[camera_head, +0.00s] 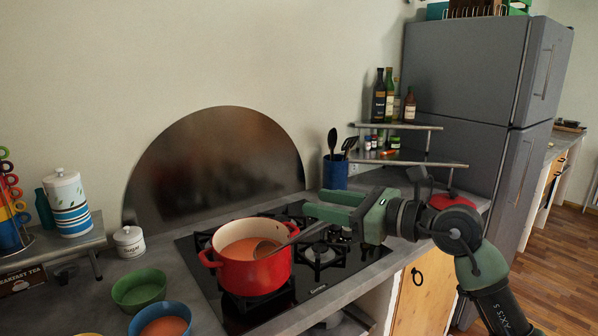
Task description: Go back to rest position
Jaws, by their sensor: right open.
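My right gripper (335,206) comes in from the right on its green and black arm. Its green fingers are apart and empty, above the right part of the stove and to the right of the red pot. The red pot (247,273) stands on the black gas stove (330,277) and holds orange soup. A ladle (270,248) rests in the pot with its handle leaning up toward the gripper; I see no finger closed on it. My left gripper is not in view.
A green bowl (139,289) and a blue bowl with orange soup (160,322) stand left of the stove. A blue utensil holder (335,172) stands behind the gripper. A shelf with bottles (400,126) and a grey fridge (470,75) are at the right.

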